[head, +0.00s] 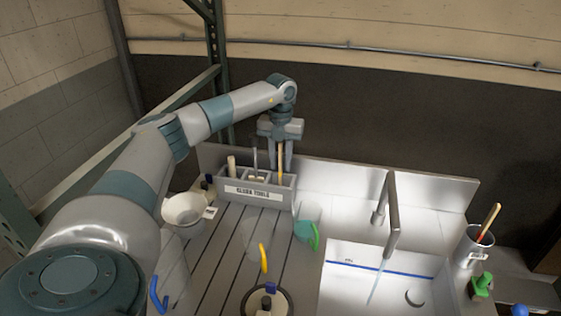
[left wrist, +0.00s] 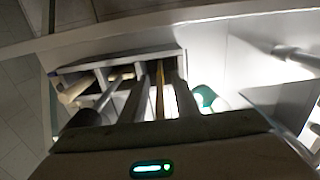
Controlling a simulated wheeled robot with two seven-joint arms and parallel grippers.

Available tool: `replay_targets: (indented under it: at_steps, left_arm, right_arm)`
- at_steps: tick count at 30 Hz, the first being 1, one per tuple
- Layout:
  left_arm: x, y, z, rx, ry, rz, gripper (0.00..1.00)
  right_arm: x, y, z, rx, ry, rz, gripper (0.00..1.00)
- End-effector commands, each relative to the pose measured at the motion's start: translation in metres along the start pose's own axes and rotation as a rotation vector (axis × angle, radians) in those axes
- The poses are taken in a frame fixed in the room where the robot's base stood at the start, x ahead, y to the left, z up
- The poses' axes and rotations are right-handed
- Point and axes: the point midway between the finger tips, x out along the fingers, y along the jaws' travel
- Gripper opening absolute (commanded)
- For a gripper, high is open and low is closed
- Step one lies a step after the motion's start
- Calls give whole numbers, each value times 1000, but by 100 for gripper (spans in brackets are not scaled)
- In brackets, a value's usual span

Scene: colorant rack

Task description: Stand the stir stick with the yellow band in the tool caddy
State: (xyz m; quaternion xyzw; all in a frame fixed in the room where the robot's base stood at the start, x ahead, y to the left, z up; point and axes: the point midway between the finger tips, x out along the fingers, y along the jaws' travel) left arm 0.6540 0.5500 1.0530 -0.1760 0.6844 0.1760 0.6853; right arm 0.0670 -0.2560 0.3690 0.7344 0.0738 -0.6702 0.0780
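The tool caddy (head: 262,195), a grey box labelled "CLEAN TOOLS", stands at the back left of the worktop. My left gripper (head: 279,160) points down above its right end. A pale wooden stir stick (head: 281,163) stands upright between the fingers, its lower end hidden behind the caddy's front wall in the right compartment. In the left wrist view the stick (left wrist: 160,92) shows between the fingers, with gaps beside it, so the gripper looks open around it. Its yellow band cannot be made out. My right gripper is out of view.
Other tools stand in the caddy's left (head: 231,163) and middle compartments. A white bowl (head: 184,209) is left of it, a green-handled tool (head: 315,237) in front. A sink (head: 360,285) with a tap lies right. A metal mug (head: 474,246) holds a red-banded stick.

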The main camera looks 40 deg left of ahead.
Motion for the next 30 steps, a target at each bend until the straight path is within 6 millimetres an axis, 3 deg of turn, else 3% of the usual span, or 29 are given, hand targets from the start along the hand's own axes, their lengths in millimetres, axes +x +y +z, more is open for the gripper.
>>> replay_targets:
  at_steps: [8,14,30]
  left_arm:
    - [-4,0,1,0,-2,-1,28]
    - [-22,-1,1,0,-4,-3,28]
    - [-125,-1,1,1,-4,-3,28]
  right_arm:
    - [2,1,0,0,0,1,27]
    - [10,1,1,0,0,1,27]
    - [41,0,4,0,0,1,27]
